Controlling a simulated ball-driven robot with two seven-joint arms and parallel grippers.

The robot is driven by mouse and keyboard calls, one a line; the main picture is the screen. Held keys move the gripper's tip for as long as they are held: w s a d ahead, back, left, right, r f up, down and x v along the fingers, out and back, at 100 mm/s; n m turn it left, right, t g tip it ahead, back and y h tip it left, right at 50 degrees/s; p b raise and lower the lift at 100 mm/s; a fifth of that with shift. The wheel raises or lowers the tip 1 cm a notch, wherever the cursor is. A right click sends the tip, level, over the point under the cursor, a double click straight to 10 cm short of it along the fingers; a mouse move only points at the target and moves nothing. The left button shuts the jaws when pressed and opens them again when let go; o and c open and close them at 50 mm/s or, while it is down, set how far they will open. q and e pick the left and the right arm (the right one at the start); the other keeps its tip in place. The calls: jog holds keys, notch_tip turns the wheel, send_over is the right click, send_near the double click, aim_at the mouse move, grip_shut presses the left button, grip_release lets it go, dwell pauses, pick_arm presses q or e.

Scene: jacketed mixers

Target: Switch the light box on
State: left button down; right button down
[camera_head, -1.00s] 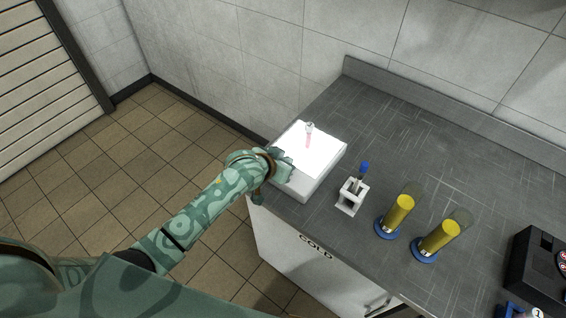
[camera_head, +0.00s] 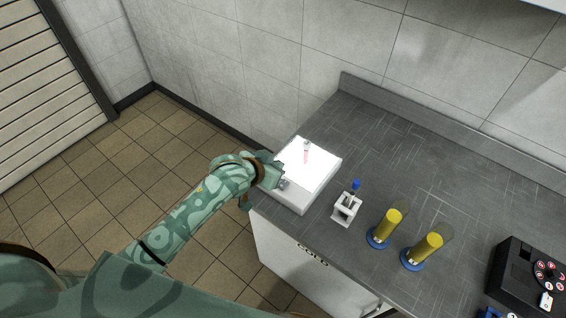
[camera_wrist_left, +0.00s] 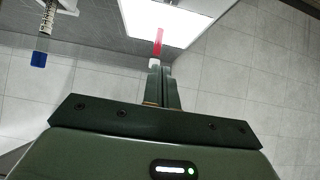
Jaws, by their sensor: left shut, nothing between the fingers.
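The light box (camera_head: 322,172) is a white, flat box on the left end of the grey counter. Its top panel glows bright white; the lit panel also shows in the left wrist view (camera_wrist_left: 190,18). A small clear tube with pink-red liquid (camera_head: 306,152) is on the panel, and in the left wrist view (camera_wrist_left: 158,42) it appears just beyond the fingertips. My left gripper (camera_head: 284,184) is at the near left side of the box. Its fingers (camera_wrist_left: 160,72) are shut and empty. Contact with the box cannot be told, and no switch is visible. My right gripper is out of view.
A small white stand (camera_head: 346,209) with a blue-topped item is right of the box. Two yellow cylinders on blue bases (camera_head: 389,226) (camera_head: 428,247) stand further right. A black device with round buttons (camera_head: 528,275) is at the far right. The counter behind them is clear.

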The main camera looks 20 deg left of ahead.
pick_arm(q)
jog(key=v, duration=0.2)
jog(key=shift+r, duration=0.4)
jog(key=s+a+r+m+g+y, duration=0.1)
jog(key=s+a+r+y, duration=0.2)
jog(key=s, duration=0.4)
jog(key=s+a+m+g+y, duration=0.1)
jog(key=s+a+y, duration=0.2)
jog(key=s+a, duration=0.35)
jog(key=s+a+r+m+g+y, duration=0.1)
jog(key=s+a+r+y, duration=0.15)
jog(key=s, duration=0.55)
jog(key=s+d+f+g+h+b, duration=0.1)
jog(key=s+d+f+h+b, duration=0.15)
jog(key=f, duration=1.45)
jog(key=s+d+f+g+h+b, duration=0.15)
jog(key=f+b, duration=0.25)
jog(key=f, duration=1.4)
jog(key=s+f+n+g+h+b, duration=0.1)
jog(key=s+f+n+g+b, duration=0.2)
jog(key=s+f, duration=1.6)
notch_tip(320, 180, down, 3)
jog(key=b, duration=0.3)
jog(key=shift+b, duration=0.35)
